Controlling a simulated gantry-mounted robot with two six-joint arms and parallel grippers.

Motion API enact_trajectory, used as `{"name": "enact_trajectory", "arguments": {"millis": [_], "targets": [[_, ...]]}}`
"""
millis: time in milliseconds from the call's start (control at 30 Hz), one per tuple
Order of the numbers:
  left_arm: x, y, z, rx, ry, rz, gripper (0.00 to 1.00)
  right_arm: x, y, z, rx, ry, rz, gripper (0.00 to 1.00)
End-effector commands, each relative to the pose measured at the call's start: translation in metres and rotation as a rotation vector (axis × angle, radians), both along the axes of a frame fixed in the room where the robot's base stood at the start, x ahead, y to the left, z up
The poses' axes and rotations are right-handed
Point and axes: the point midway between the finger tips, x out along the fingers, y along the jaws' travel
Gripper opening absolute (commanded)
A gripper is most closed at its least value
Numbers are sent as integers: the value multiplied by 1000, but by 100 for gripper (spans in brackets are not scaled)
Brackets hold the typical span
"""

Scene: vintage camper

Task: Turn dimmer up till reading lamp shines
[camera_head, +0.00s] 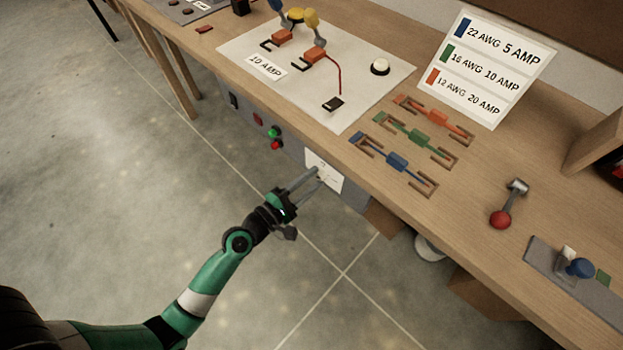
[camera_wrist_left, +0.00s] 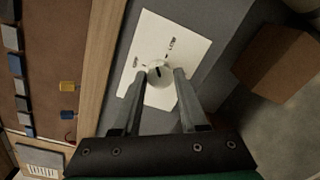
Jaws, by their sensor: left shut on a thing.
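The dimmer is a small white round knob (camera_wrist_left: 158,70) with a dark pointer mark. It sits on a white labelled plate (camera_head: 325,166) on the grey front panel below the bench edge. The plate also shows in the left wrist view (camera_wrist_left: 165,35). My left gripper (camera_head: 319,177) reaches it from the floor side, and in the left wrist view its fingers lie on both sides of the knob, shut on it. The gripper hides much of the knob in the head view. I cannot make out a reading lamp in either view. My right gripper is not in view.
The wooden bench (camera_head: 350,135) overhangs the panel. Red and green buttons (camera_head: 274,138) sit left of the plate. Coloured fuse-like parts (camera_head: 397,162) and a red-knobbed lever (camera_head: 501,217) are on the bench. A brown box (camera_wrist_left: 278,68) stands beside the panel. Open floor lies in front.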

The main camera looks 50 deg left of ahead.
Motion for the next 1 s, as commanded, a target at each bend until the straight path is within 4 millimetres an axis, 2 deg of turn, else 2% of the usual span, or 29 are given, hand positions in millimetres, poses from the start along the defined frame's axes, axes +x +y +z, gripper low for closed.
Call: {"name": "enact_trajectory", "arguments": {"millis": [1000], "targets": [[0,-2,-2,963,73,-1,0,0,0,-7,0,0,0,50]]}}
